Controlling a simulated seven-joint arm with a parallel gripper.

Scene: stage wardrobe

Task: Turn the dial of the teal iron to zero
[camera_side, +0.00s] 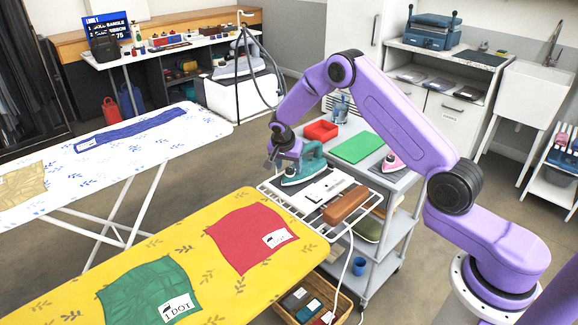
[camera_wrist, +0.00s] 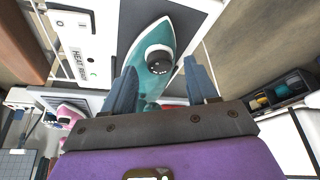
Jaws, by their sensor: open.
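The teal iron (camera_side: 304,167) rests on the white wire rack (camera_side: 273,193) at the end of the yellow ironing board. In the wrist view the teal iron (camera_wrist: 147,62) lies between and beyond my fingers, with its pointed end upward. Its round white and black dial (camera_wrist: 158,61) faces the camera there. The dial's markings are too small to read. My gripper (camera_side: 271,165) is just left of the iron in the side view. In the wrist view my gripper (camera_wrist: 162,88) is open, its two fingers apart with nothing held between them.
A brown wooden block (camera_side: 346,205) lies on the rack, right of the iron. The yellow board (camera_side: 215,290) holds red and green cloths.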

